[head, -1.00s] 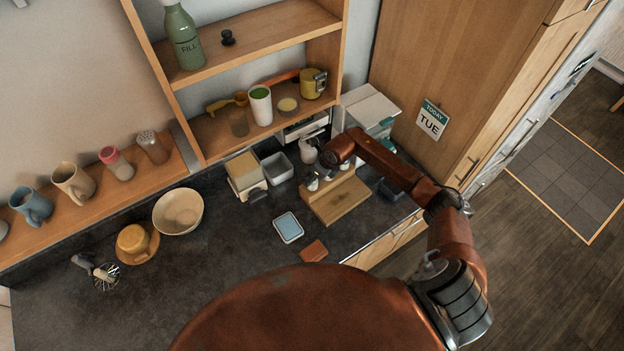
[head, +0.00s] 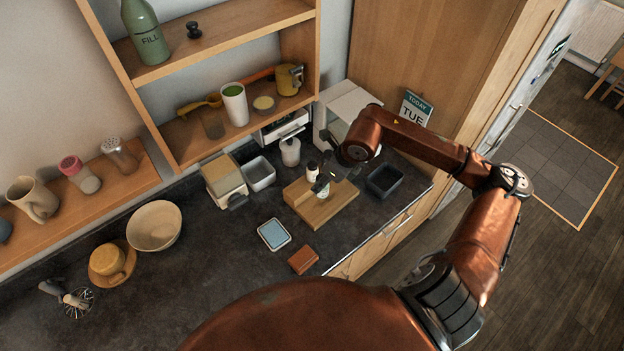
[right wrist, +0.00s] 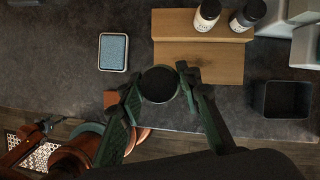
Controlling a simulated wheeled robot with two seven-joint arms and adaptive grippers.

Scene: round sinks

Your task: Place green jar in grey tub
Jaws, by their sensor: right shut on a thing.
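My right gripper (right wrist: 160,88) is shut on a round jar with a dark lid (right wrist: 158,85), seen from above at the front edge of the wooden board. In the head view the jar (head: 322,188) shows a pale, greenish side, partly hidden by the gripper (head: 323,181). A dark grey open tub (head: 384,181) stands on the counter right of the board; it also shows at the right in the right wrist view (right wrist: 286,99) and looks empty. A lighter grey tub (head: 259,173) stands left of the board. My left gripper is out of view.
The stepped wooden board (head: 322,208) carries dark-capped bottles (right wrist: 207,15) on its raised back. A blue-topped dish (head: 274,234) and a brown block (head: 303,260) lie in front. A white appliance (head: 345,105) stands behind. Counter shows between board and dark tub.

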